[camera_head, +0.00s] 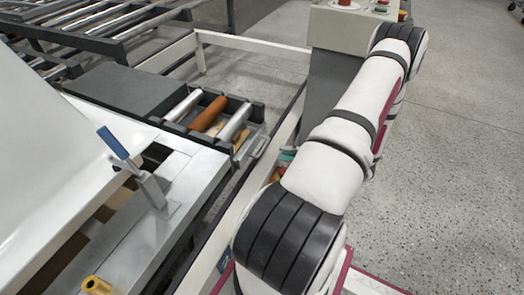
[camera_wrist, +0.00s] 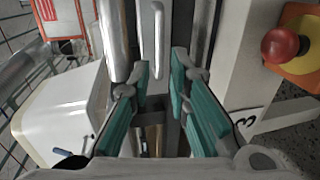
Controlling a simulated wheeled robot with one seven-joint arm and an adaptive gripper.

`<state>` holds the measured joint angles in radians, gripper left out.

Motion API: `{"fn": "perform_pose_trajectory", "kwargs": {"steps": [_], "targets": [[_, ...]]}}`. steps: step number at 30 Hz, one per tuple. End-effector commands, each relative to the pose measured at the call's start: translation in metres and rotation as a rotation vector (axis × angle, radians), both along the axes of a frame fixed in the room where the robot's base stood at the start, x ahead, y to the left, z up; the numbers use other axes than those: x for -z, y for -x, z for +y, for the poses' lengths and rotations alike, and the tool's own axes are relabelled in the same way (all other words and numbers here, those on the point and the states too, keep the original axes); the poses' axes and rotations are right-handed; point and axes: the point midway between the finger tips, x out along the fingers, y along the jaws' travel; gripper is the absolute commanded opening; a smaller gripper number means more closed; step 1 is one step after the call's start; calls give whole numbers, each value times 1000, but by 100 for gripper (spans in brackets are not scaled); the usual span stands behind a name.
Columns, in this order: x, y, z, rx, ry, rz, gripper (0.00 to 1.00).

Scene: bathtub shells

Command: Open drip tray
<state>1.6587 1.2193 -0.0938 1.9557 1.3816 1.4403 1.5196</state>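A shallow grey tray with a pale bar handle (camera_head: 262,146), which looks like the drip tray, sits below the rollers in the head view. Its front edge shows just past the roller frame. In the wrist view a pale bar handle (camera_wrist: 152,42) stands upright in the picture, beyond my fingertips and slightly left of the middle. My gripper (camera_wrist: 163,75) is open, with its teal finger pads apart and nothing visible held between them. In the head view my arm hides most of the gripper; only a bit of teal (camera_head: 287,156) shows.
Silver rollers (camera_head: 183,106) and an orange-brown roller (camera_head: 208,114) lie above the tray. A pale frame rail (camera_head: 250,45) runs around this area. A red button on a yellow box (camera_wrist: 283,46) is right of my gripper. Open floor (camera_head: 455,130) lies right.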

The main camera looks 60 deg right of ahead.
Motion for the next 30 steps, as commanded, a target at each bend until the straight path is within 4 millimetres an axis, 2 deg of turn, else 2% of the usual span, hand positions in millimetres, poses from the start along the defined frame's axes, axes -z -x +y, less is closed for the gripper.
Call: {"fn": "perform_pose_trajectory", "kwargs": {"steps": [1, 6, 13, 19, 28, 30], "targets": [[4, -11, 2, -4, -1, -1, 17], [11, -44, 4, -4, 0, -1, 17], [18, -78, 7, -4, 1, -1, 17], [20, -91, 8, -2, 2, 1, 17], [20, -93, 8, -2, 2, 1, 17], [20, -93, 8, -2, 2, 1, 2]]}}
